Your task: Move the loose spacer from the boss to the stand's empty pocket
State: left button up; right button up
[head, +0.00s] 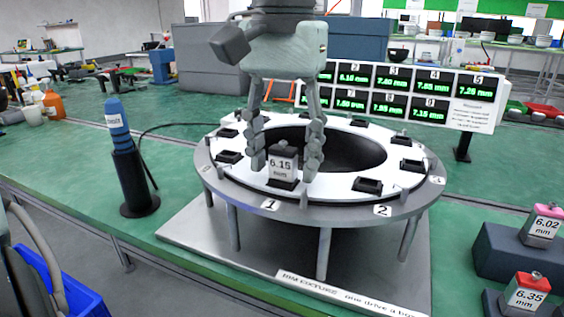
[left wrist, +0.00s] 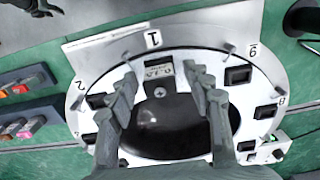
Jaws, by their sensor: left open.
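A spacer (head: 283,165) labelled 6.15 mm sits upright at position 1 on the front of the white ring fixture (head: 232,178). It also shows in the left wrist view (left wrist: 158,69). My left gripper (head: 284,160) points down over the fixture, one finger on each side of the spacer. It is open, and gaps show between the fingers and the spacer. Its fingers also show in the left wrist view (left wrist: 162,80). A grey part at the top left of the wrist view looks like my right gripper (left wrist: 36,6); its jaws are unclear.
Dark blocks at the right hold a pink-topped 6.02 mm spacer (head: 541,226) and a red-topped 6.35 mm spacer (head: 525,292). Other ring seats (head: 367,185) look empty. A blue handheld tool (head: 118,125) stands at the left. A readout board (head: 430,95) stands behind.

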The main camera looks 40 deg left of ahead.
aim_at(283, 142)
dwell(0.8)
pick_arm(q)
grip_shut()
jog(key=shift+r, duration=0.2)
jog(key=shift+r+p, duration=1.35)
jog(key=shift+p, duration=0.1)
jog(key=shift+r, duration=1.5)
